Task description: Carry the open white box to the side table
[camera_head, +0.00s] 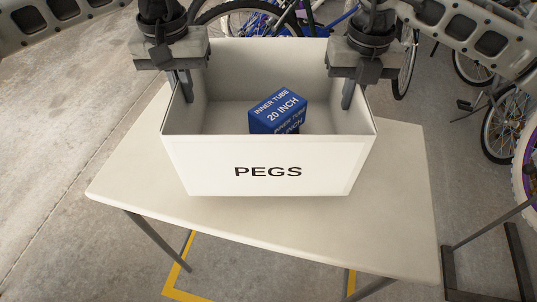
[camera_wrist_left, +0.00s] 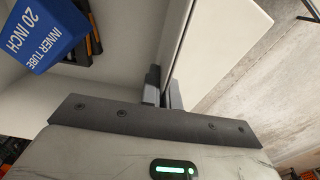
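The open white box (camera_head: 268,172), marked PEGS, is upright over a pale table; I cannot tell whether it rests on it or hangs just above. A blue inner tube carton (camera_head: 278,110) lies tilted inside; it also shows in the left wrist view (camera_wrist_left: 45,32). My left gripper (camera_head: 185,84) is at the box's left wall. In the left wrist view its fingers (camera_wrist_left: 163,90) close on the wall, one on each side. My right gripper (camera_head: 349,94) is at the right wall, with a finger against the inside and the other hidden; it looks closed on that wall.
The pale table (camera_head: 260,215) has bare room in front of and right of the box. Yellow floor lines (camera_head: 178,278) show below it. Bicycles stand behind (camera_head: 255,18) and at the right (camera_head: 505,125). Dark metal legs (camera_head: 485,270) stand at the lower right. Concrete floor is clear at left.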

